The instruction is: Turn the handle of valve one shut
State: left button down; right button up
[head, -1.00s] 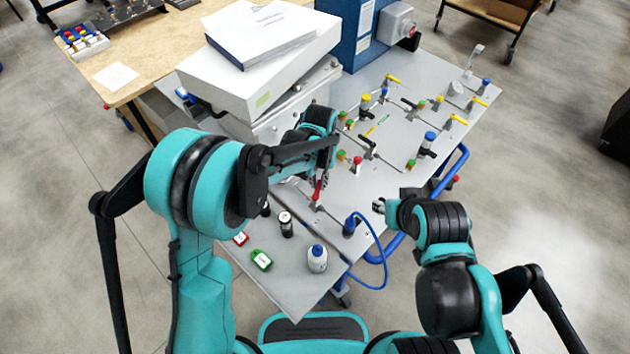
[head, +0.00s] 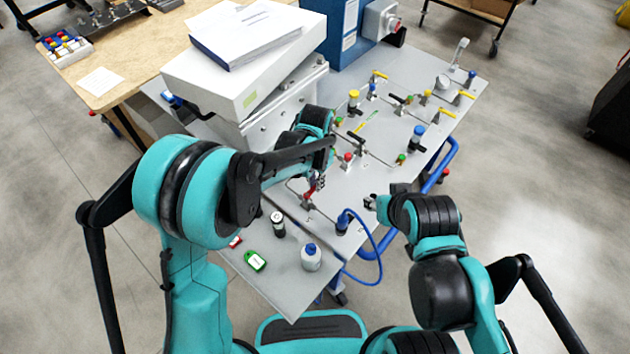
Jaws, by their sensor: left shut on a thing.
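A valve with a red lever handle (head: 311,191) sits on the pipework near the front left of the grey panel (head: 395,172). I cannot read a label that marks it as valve one. My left gripper (head: 317,183) reaches down from above and is shut on the red handle, covering its upper end. The handle slants up and to the right from its valve body. My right gripper (head: 370,203) hangs over the panel's right front edge, apart from the valve. Its fingers are too small to tell open from shut.
A blue-capped fitting (head: 342,222) with a looping blue hose (head: 380,262) stands right of the valve. Yellow-handled valves (head: 464,95) stand further back. White boxes (head: 240,75) rise behind my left arm.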

dwell(0.3)
pick_arm(q)
jog(key=c, duration=1.5)
grip_release()
jog(key=shift+c, duration=0.2)
notch_tip(320, 180, up, 12)
jog(key=s+a+r+n+t, duration=0.2)
jog(key=s+a+r, duration=0.15)
jog(key=a, duration=0.35)
jog(key=s+a+r+n+t, duration=0.2)
jog(key=s+a+n, duration=0.15)
jog(key=a, duration=0.35)
jog(key=s+a+f+n+t, duration=0.2)
jog(key=s+a+n+t, duration=0.1)
jog(key=s+a, duration=0.5)
jog(key=shift+s+f+n, duration=0.35)
jog(key=shift+s, duration=0.1)
